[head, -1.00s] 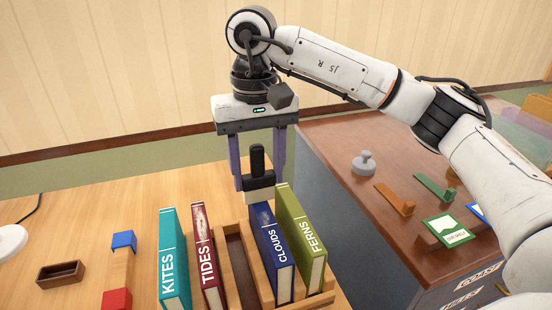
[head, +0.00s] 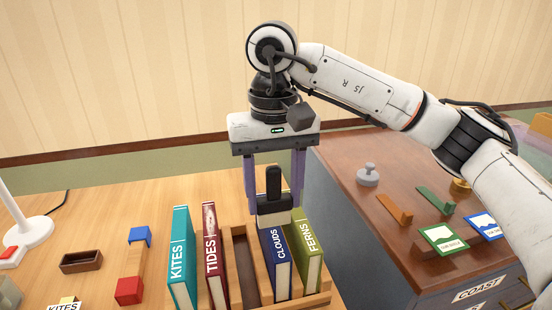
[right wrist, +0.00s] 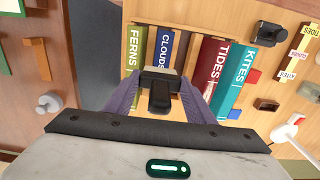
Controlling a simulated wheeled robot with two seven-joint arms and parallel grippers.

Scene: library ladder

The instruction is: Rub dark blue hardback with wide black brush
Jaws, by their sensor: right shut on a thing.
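The dark blue hardback (head: 279,262), marked CLOUDS, stands upright in the wooden rack (head: 232,268) beside the green FERNS book; it also shows in the right wrist view (right wrist: 165,50). My right gripper (head: 274,205) is shut on the wide black brush (head: 273,186), with its dark handle upright and its pale, wide head down. The brush head is at the top of the blue book; I cannot tell whether they touch. In the right wrist view the brush (right wrist: 160,95) sits between the purple fingers. My left gripper is not in view.
The green FERNS book (head: 307,250) stands right of the blue one. The TIDES (head: 215,255) and KITES (head: 183,260) books stand to the left. A brown cabinet (head: 345,200) is on the right. A small brown tray (head: 82,262) and a lamp base (head: 30,232) lie at the left.

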